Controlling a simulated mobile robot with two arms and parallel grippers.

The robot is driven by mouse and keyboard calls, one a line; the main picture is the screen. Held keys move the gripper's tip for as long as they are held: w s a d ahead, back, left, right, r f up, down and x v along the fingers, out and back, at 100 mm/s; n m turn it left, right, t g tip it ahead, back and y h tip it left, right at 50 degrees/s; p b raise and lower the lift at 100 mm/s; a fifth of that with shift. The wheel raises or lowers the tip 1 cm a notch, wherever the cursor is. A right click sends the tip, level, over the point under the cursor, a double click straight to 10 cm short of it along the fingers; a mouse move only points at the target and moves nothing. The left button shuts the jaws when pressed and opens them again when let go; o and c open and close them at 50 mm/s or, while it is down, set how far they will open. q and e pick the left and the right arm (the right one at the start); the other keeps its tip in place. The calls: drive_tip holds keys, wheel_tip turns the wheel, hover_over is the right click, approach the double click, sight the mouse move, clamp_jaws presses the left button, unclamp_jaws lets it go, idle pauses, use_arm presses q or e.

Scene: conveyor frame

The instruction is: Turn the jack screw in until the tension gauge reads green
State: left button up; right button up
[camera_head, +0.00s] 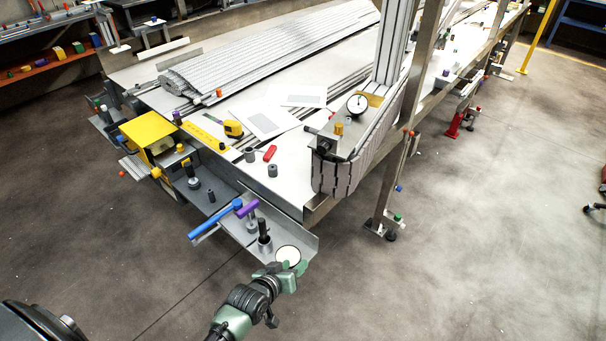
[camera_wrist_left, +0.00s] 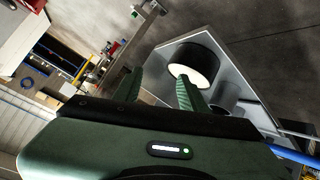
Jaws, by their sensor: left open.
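A round dial gauge (camera_head: 357,104) with a white face and dark rim stands on the conveyor's near end; no green reading can be made out. A second round thing (camera_head: 288,254), white-faced, sits at the near corner of the low grey shelf. In the left wrist view it is a black cylinder with a blank white face (camera_wrist_left: 195,68). My left gripper (camera_head: 288,269) is open beside it, one finger overlapping its face in the wrist view (camera_wrist_left: 160,84); contact cannot be told. I cannot tell which part is the jack screw. My right gripper is out of view.
A yellow box (camera_head: 148,131) is at the left. Tools and papers lie on the conveyor bed. A metal leg (camera_head: 391,180) stands at right. The front floor is clear.

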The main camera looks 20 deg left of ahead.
use_arm(q)
drive_tip(key=w+r+n+t, duration=0.25)
drive_tip(key=w+r, duration=0.35)
drive_tip(key=r, duration=0.6)
drive_tip(key=n+t+h, duration=0.1)
drive_tip(key=t, duration=0.4)
approach(322, 149)
drive_tip(key=shift+g, duration=0.25)
drive_tip(key=w+b, duration=0.2)
drive_tip(key=w, duration=0.1)
drive_tip(key=w+d+b, duration=0.1)
drive_tip(key=w+b, duration=0.1)
drive_tip(key=w, duration=0.1)
drive_tip(key=w+b, duration=0.2)
drive_tip(key=w, duration=0.1)
drive_tip(key=shift+d, duration=0.15)
drive_tip(key=shift+r, duration=0.1)
drive_tip(key=c, duration=0.4)
clamp_jaws()
drive_tip(key=m, duration=0.6)
drive_tip(key=shift+m, duration=0.35)
drive_tip(key=m, duration=0.4)
drive_tip(key=shift+m, duration=0.4)
drive_tip(key=m, duration=0.7)
drive_tip(key=shift+s, duration=0.1)
drive_tip(key=o, duration=0.6)
unclamp_jaws()
drive_tip(key=shift+s, duration=0.1)
